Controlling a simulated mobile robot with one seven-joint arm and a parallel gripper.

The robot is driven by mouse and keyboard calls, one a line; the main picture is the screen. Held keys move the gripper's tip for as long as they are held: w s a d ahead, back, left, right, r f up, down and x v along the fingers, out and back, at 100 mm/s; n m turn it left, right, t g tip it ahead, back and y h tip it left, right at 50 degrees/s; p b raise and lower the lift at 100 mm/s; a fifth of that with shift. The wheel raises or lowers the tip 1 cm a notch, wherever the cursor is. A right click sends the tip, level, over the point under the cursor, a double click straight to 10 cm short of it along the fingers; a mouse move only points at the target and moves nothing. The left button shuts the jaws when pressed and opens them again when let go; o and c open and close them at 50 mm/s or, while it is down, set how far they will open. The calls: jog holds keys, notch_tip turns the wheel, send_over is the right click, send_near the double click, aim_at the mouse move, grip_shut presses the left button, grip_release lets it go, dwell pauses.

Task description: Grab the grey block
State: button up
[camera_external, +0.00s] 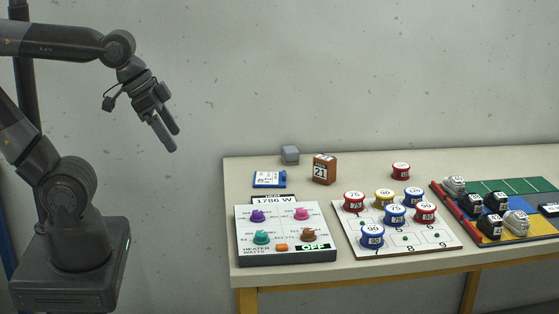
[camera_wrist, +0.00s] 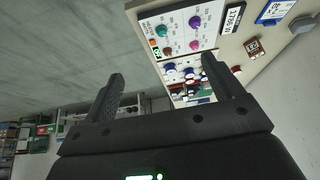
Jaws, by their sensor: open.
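The grey block (camera_external: 290,155) is a small cube near the back left edge of the table. It also shows in the wrist view as a grey block (camera_wrist: 301,24) at the upper right edge of the picture. My gripper (camera_external: 170,142) is up in the air to the left of the table in the external view, pointing down and to the right. Its two fingers are apart with nothing between them, and it is well away from the block. In the wrist view my gripper (camera_wrist: 162,80) shows two spread black fingers.
On the table (camera_external: 375,175), a brown calendar block (camera_external: 324,169) stands right of the grey block and a blue-edged card (camera_external: 269,179) lies in front. A heater panel (camera_external: 284,230), a numbered board (camera_external: 402,243) with coloured pots, and a shoe mat (camera_external: 507,190) fill the front and right.

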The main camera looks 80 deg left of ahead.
jog(key=w+a+r+n, duration=0.2)
jog(key=w+a+n, duration=0.1)
jog(key=w+n, duration=0.25)
jog(key=w+a+r+n, duration=0.2)
jog(key=w+a+n, duration=0.2)
jog(key=w, duration=0.3)
jog(key=n+g, duration=0.1)
jog(key=n, duration=2.6)
send_over(290, 149)
jog(key=s, duration=0.4)
notch_tip(290, 149, down, 20)
jog(key=x, duration=1.1)
jog(key=shift+a, duration=0.1)
jog(key=shift+c, duration=0.2)
jog(key=c, duration=1)
